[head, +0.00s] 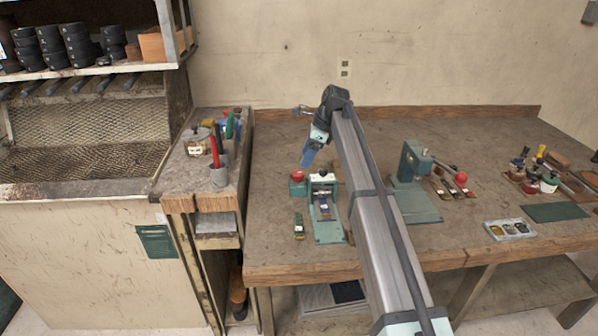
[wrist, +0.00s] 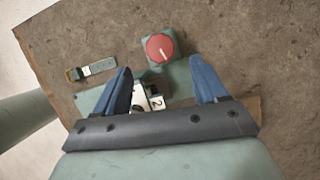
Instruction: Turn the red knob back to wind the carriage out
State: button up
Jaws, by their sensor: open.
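The red knob (wrist: 160,48) sits on a small green box, with a pale pointer line on its face. In the head view the knob (head: 297,175) is at the left of the small green stitcher (head: 327,232). The carriage cannot be told clearly; a white part of the stitcher marked "2" (wrist: 157,102) shows between my fingers in the wrist view. My gripper (wrist: 164,80) has its two blue fingers apart, with nothing between the tips. The knob lies just beyond the fingertips, apart from them. In the head view my gripper (head: 306,160) hangs above and behind the knob.
A small green strip with a label (wrist: 91,69) lies left of the stitcher; it also shows in the head view (head: 299,226). A green press (head: 414,165) stands to the right. A cup with a red-handled tool (head: 218,177) is on the left shelf. The bench behind the knob is clear.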

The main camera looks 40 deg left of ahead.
aim_at(298, 172)
jog(key=x, duration=0.7)
jog(key=shift+a+f, duration=0.1)
jog(key=shift+f, duration=0.1)
jog(key=c, duration=1)
jog(key=shift+c, duration=0.2)
jog(key=shift+w+n, duration=0.1)
jog(key=shift+n, duration=0.2)
jog(key=n+h, duration=0.1)
jog(key=n, duration=0.1)
jog(key=n+g, duration=0.1)
jog(key=n, duration=0.2)
jog(key=shift+w+a+h, duration=0.1)
jog(key=shift+a+h, duration=0.1)
jog(key=shift+h, duration=0.2)
jog(key=n+h, duration=0.1)
jog(key=n, duration=0.2)
jog(key=n+h, duration=0.1)
jog(key=n, duration=0.2)
jog(key=shift+a+n+g, duration=0.1)
jog(key=shift+n+g, duration=0.2)
jog(key=shift+h, duration=0.3)
